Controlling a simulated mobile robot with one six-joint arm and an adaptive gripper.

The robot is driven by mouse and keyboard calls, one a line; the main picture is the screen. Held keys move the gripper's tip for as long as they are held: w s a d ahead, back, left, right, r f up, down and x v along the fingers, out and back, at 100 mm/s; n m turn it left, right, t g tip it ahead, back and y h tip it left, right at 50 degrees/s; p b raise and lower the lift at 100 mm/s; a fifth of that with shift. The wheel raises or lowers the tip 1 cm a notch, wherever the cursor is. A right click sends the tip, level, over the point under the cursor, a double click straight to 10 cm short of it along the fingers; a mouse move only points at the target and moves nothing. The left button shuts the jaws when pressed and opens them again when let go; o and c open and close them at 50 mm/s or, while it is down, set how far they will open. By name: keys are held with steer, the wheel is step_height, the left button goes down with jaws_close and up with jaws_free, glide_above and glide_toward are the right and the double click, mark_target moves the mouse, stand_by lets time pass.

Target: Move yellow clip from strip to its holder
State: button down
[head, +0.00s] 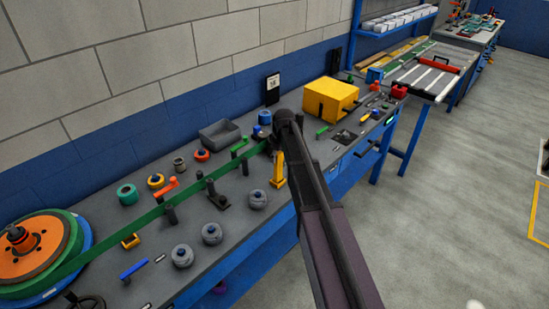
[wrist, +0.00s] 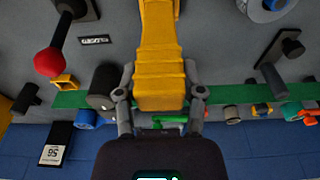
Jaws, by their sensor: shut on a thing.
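My gripper (wrist: 160,82) is shut on a ridged yellow piece, which I take as the yellow clip (wrist: 160,40). One finger presses on each side of it. In the head view the clip (head: 278,170) shows below and left of my dark gripper (head: 275,143), long side upright, with a wider lower end. The green strip (wrist: 235,95) runs across behind the gripper; in the head view the strip (head: 150,214) runs from the reel toward it. I cannot tell whether clip and strip touch. Small yellow frames (wrist: 65,82) (head: 131,240) are visible; which is the holder is unclear.
A green and orange reel (head: 38,245) stands at the left end of the bench. Dark posts (head: 170,213), grey round knobs (head: 258,198) and a grey tray (head: 220,133) surround the strip. A yellow box (head: 330,97) stands to the right. A red ball knob (wrist: 48,62) rises near the gripper.

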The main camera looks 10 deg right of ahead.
steer(key=shift+f, duration=0.15)
steer(key=shift+f+b, duration=0.7)
steer(key=shift+b, duration=0.15)
steer(key=shift+c, duration=0.6)
jaws_free()
steer(key=shift+r, duration=0.1)
step_height(320, 180, up, 7)
steer(key=p, duration=0.7)
